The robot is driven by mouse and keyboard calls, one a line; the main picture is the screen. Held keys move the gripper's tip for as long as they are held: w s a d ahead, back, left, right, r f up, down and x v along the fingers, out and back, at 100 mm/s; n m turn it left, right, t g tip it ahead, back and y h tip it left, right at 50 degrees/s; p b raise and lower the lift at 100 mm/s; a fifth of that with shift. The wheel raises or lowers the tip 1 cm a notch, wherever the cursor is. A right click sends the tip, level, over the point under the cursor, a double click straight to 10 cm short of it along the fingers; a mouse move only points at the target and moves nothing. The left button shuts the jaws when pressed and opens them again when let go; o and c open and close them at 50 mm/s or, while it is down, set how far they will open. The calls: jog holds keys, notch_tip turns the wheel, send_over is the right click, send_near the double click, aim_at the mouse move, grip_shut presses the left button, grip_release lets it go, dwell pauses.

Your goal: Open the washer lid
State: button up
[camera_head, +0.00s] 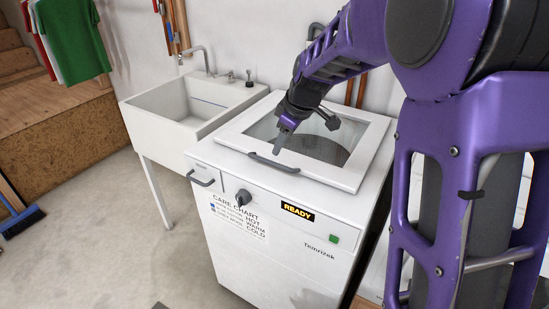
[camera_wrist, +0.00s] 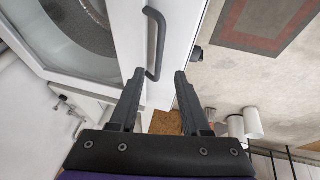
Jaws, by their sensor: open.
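The white washer (camera_head: 265,247) stands in the middle of the head view. Its lid (camera_head: 355,177) is a white frame with a dark window, lying closed on top. A dark bar handle (camera_head: 273,162) runs along the lid's front edge. In the wrist view the handle (camera_wrist: 157,42) rises from the white lid rim. My gripper (camera_head: 284,138) is above the lid close to the handle. In the wrist view my gripper (camera_wrist: 158,78) is open, with its fingertips at the near end of the handle. I cannot tell whether a finger touches it.
A white sink (camera_head: 185,110) with a faucet adjoins the washer at left. The washer front has a drawer handle (camera_head: 201,179), a dark knob (camera_head: 243,197) and a READY display (camera_head: 297,211). The floor before the sink is clear.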

aim_at(275, 164)
jog(key=x, duration=0.8)
jog(key=shift+w+f+b, duration=0.2)
jog(key=shift+b, duration=0.1)
grip_shut()
dwell(1.0)
